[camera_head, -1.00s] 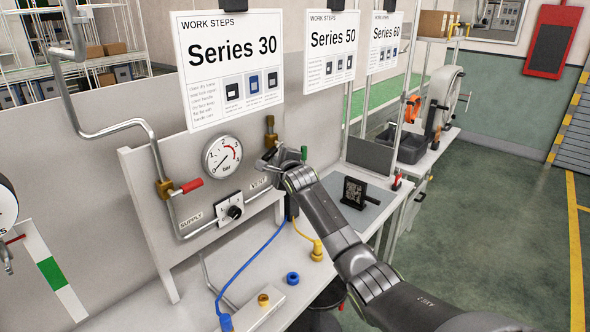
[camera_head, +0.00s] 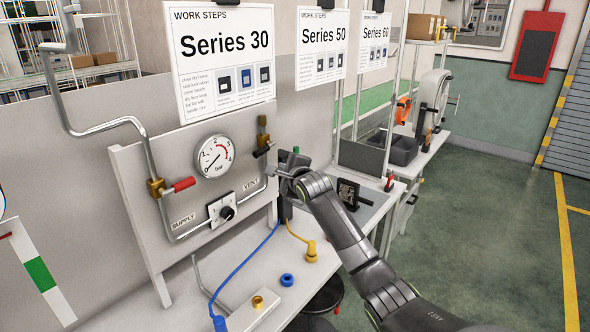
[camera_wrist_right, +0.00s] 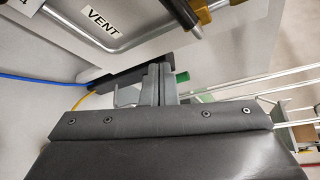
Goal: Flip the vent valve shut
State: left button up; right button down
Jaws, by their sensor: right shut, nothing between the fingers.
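The vent valve (camera_head: 263,138) is a brass fitting on the pipe at the right of the grey panel, above the VENT label (camera_head: 251,187). Its short dark lever (camera_head: 263,153) appears to lie across the pipe. In the right wrist view the brass (camera_wrist_right: 205,10) and lever are at the top edge, partly cut off. My right gripper (camera_head: 282,163) is shut and empty, just right of and a little below the lever, apparently apart from it. Its fingers (camera_wrist_right: 158,78) are together in the wrist view. My left gripper is not in view.
A pressure gauge (camera_head: 214,157), a black knob (camera_head: 227,212) and a red-handled supply valve (camera_head: 180,186) are on the panel. Blue and yellow (camera_head: 311,251) cable connectors lie below. A dark stand (camera_head: 347,193) is right of my gripper.

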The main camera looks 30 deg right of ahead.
jog(key=shift+s+d+r+b, duration=0.2)
jog(key=shift+s+r, duration=0.25)
jog(key=shift+s, duration=0.25)
jog(key=shift+s+d+r+b, duration=0.1)
jog(key=shift+s+d+r, duration=0.1)
jog(key=shift+s+r, duration=0.35)
jog(key=shift+s+d+r+b, duration=0.2)
jog(key=shift+s+r, duration=0.1)
jog(key=shift+s, duration=0.55)
